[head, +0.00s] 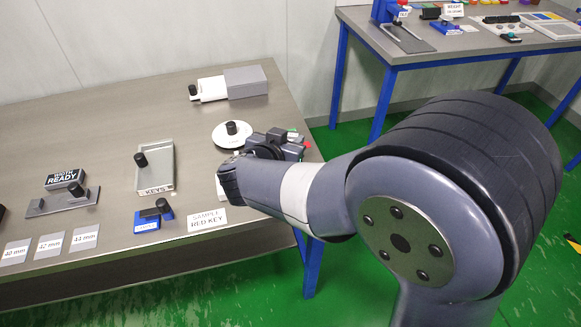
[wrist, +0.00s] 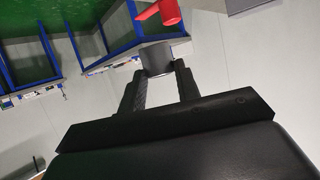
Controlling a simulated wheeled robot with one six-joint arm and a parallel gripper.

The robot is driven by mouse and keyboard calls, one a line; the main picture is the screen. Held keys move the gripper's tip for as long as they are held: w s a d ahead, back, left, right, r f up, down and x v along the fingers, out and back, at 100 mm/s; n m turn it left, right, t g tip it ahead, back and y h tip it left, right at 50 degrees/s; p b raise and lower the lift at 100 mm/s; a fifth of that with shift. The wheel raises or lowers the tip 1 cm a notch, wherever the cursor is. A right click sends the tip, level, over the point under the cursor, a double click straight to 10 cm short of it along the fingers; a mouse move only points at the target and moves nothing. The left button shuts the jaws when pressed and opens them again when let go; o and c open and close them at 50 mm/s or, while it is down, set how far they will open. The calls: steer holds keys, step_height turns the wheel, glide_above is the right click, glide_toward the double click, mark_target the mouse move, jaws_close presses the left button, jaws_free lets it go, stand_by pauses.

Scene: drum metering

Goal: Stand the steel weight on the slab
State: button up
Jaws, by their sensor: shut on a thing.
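In the wrist view, my gripper (wrist: 159,72) is closed around a dark grey cylinder (wrist: 155,57), held between the two fingertips. It may be the steel weight, but its far end is not fully seen. In the head view, my gripper (head: 268,148) is over the right end of the steel table, and my arm hides what it holds. A grey block (head: 246,80) lies at the back of the table with a white piece at its left; I cannot tell whether it is the slab. A white round dish (head: 226,140) with a black knob stands just behind my gripper.
A key tray (head: 166,182) with a black knob, a blue stand (head: 146,222), a "SAMPLE RED KEY" card (head: 208,220) and a "READY" block (head: 64,180) are left of my arm. A red thing (wrist: 160,12) shows beyond the held cylinder. The table's back left is clear.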

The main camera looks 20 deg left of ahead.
step_height(320, 180, down, 8)
steer(key=shift+r+b, duration=0.25)
steer(key=shift+b, duration=0.55)
steer(key=shift+f, duration=0.15)
steer(key=o, duration=1.1)
steer(key=shift+o, duration=0.2)
steer(key=shift+s+r, duration=0.2)
steer(key=shift+r, duration=0.05)
steer(key=p+v, duration=0.1)
steer(key=v, duration=1)
steer(key=shift+s+p, duration=0.25)
steer(key=shift+p, duration=0.1)
